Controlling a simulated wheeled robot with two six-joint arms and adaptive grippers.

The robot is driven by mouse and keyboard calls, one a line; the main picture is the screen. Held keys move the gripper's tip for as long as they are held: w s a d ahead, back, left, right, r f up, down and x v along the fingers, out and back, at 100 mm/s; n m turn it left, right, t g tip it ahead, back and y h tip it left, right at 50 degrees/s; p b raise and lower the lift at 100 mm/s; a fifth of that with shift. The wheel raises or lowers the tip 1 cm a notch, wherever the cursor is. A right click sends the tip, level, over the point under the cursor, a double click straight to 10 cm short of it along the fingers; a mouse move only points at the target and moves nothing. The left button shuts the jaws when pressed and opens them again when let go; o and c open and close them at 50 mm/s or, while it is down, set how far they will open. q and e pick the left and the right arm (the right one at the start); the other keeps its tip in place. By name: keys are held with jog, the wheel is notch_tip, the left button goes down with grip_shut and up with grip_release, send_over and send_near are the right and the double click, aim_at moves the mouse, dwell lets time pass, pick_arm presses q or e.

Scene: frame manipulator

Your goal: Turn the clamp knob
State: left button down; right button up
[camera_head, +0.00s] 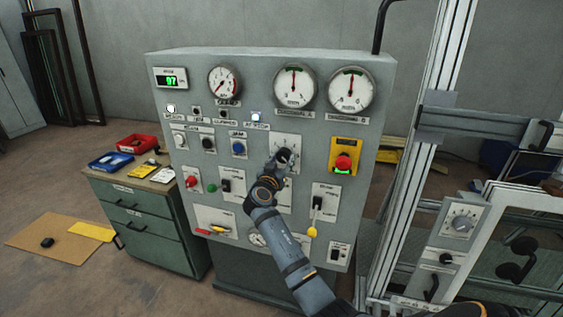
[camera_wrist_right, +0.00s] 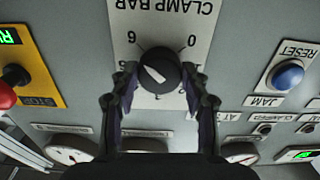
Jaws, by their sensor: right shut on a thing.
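The clamp knob (camera_wrist_right: 159,70) is a round black knob with a white pointer mark. It sits on a white plate labelled "CLAMP BAR" (camera_wrist_right: 162,20), which appears upside down in the right wrist view. Numbers ring the knob, with a 6 and a 0 on either side. My right gripper (camera_wrist_right: 161,80) has one finger on each side of the knob and is shut on it. In the head view my right gripper (camera_head: 281,160) reaches the middle of the panel and partly covers the knob and its plate. My left gripper is not in view.
The grey control panel (camera_head: 160,125) carries gauges, a red stop button (camera_head: 343,162) on yellow, a blue jam reset button (camera_wrist_right: 288,75) and a yellow-tipped lever (camera_head: 312,231). A green drawer cabinet (camera_head: 150,228) stands left, a metal frame (camera_head: 405,180) right.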

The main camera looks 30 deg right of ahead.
jog(key=n+b, duration=0.1)
jog(key=n, duration=0.6)
jog(key=shift+s+r, duration=0.1)
jog(key=shift+r, duration=0.05)
jog(key=n, duration=0.4)
jog(key=shift+r+n+p, duration=0.1)
jog(key=shift+n+p, duration=0.2)
jog(key=n+p, duration=0.2)
jog(key=n, duration=0.3)
jog(key=shift+n, duration=0.3)
jog(key=shift+d, duration=0.1)
jog(key=o, duration=1.1)
jog(key=shift+o, duration=0.2)
